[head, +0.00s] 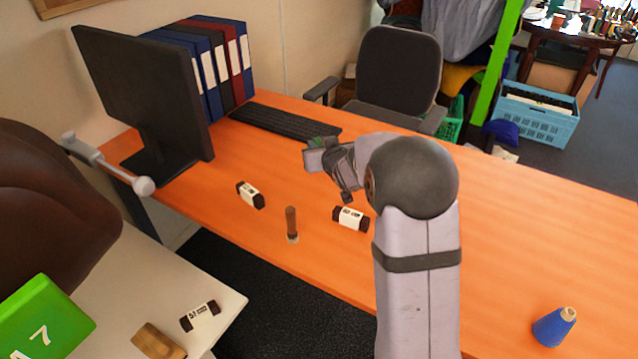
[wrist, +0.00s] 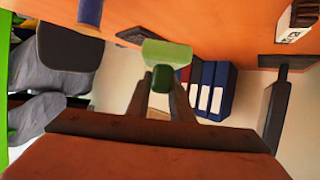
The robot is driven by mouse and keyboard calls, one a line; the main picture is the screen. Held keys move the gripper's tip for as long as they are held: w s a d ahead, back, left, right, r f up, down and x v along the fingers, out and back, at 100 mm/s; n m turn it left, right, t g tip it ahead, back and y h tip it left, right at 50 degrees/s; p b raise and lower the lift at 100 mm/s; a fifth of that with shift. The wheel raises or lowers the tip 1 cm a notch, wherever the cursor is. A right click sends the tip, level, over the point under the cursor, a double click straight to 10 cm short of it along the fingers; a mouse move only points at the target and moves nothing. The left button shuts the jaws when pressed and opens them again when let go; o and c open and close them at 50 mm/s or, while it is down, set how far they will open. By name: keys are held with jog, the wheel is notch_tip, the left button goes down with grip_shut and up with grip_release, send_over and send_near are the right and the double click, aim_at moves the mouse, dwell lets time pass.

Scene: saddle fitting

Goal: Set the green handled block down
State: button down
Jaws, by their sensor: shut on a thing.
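The green handled block (wrist: 166,54) shows in the wrist view as a light green body with a dark green handle (wrist: 163,78). My gripper (wrist: 163,84) is shut on the handle, with one finger on each side and the body beyond the fingertips. In the head view my gripper (head: 335,165) is over the far part of the orange desk, in front of the keyboard. Only a little dark green (head: 325,143) shows there, and the arm hides much of the block. I cannot tell whether the block touches the desk.
On the orange desk (head: 490,240) are two dark labelled bars (head: 250,195) (head: 350,218), a brown peg (head: 291,223) and a blue cone (head: 554,327). A monitor (head: 143,95), keyboard (head: 284,122) and binders (head: 213,65) stand at the back left. The desk's right part is mostly clear.

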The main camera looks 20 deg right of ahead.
jog(key=shift+f, duration=4.75)
jog(key=shift+f, duration=0.1)
jog(key=shift+f+b, duration=0.15)
jog(key=shift+b, duration=0.15)
jog(key=c, duration=1.6)
grip_release()
jog(key=shift+o, duration=0.2)
jog(key=shift+r, duration=0.2)
jog(key=shift+s+r, duration=0.1)
jog(key=shift+s, duration=0.05)
jog(key=v, duration=1.1)
jog(key=shift+s+r, duration=0.2)
jog(key=shift+s, duration=0.1)
